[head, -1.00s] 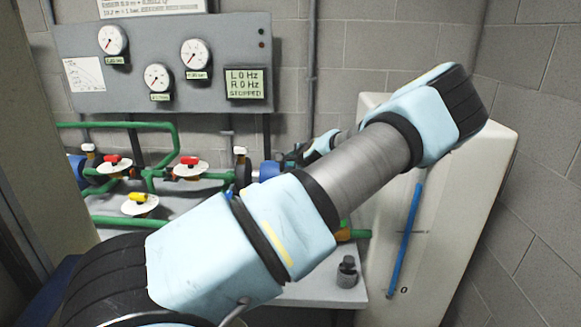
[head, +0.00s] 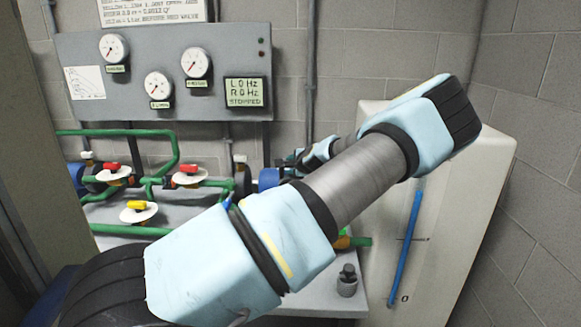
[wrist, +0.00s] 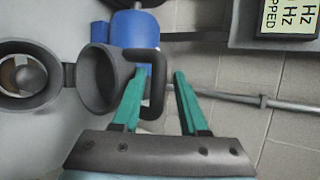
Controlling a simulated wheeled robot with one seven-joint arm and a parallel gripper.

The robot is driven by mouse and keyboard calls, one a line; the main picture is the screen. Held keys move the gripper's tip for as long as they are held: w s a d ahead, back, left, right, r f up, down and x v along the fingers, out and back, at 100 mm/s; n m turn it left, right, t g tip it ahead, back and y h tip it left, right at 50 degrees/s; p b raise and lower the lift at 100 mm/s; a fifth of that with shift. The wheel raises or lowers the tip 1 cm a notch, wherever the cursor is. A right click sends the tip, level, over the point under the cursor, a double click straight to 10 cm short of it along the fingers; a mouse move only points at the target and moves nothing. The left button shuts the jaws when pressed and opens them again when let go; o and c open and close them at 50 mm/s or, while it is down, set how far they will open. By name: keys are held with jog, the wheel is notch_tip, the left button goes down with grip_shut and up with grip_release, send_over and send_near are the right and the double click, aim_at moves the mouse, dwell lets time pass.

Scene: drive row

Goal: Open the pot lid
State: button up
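My gripper (wrist: 162,71) has two green fingers spread apart. The left finger overlaps the inside of the loop and the right finger is outside it, so the handle's outer bar lies between them with gaps visible. In the head view my arm hides the pot and lid.
A blue cylinder (wrist: 134,32) is just beyond the lid, also in the head view (head: 268,178). Green pipes (head: 150,132) with red and yellow valves are left. A grey gauge panel (head: 225,50) hangs behind. A white tank (head: 440,215) with a blue tube stands right.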

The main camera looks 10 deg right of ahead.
jog(key=shift+s+f, duration=0.1)
jog(key=shift+f, duration=0.1)
jog(key=shift+s, duration=0.1)
jog(key=shift+s+d+r, duration=0.1)
jog(key=shift+s, duration=0.25)
jog(key=b+v, duration=0.3)
jog(key=v, duration=0.7)
jog(key=shift+w+r, duration=0.15)
jog(key=shift+r, duration=0.1)
jog(key=s+a+f+n+g, duration=0.4)
jog(key=a+f, duration=0.1)
jog(key=a, duration=0.3)
jog(key=s+a+f+n+g, duration=0.3)
jog(key=s+a+f+n, duration=0.15)
jog(key=a, duration=0.25)
jog(key=s+a+r+n+g+h, duration=0.1)
jog(key=s+a+r+n+g, duration=0.1)
jog(key=s, duration=0.7)
jog(key=s+a+r+n+g+h, duration=0.1)
jog(key=s+a+r+n+h, duration=0.1)
jog(key=s+r+n, duration=0.3)
jog(key=s+a+n, duration=0.1)
jog(key=s, duration=0.3)
jog(key=shift+s+a+g, duration=0.2)
jog(key=shift+g, duration=0.2)
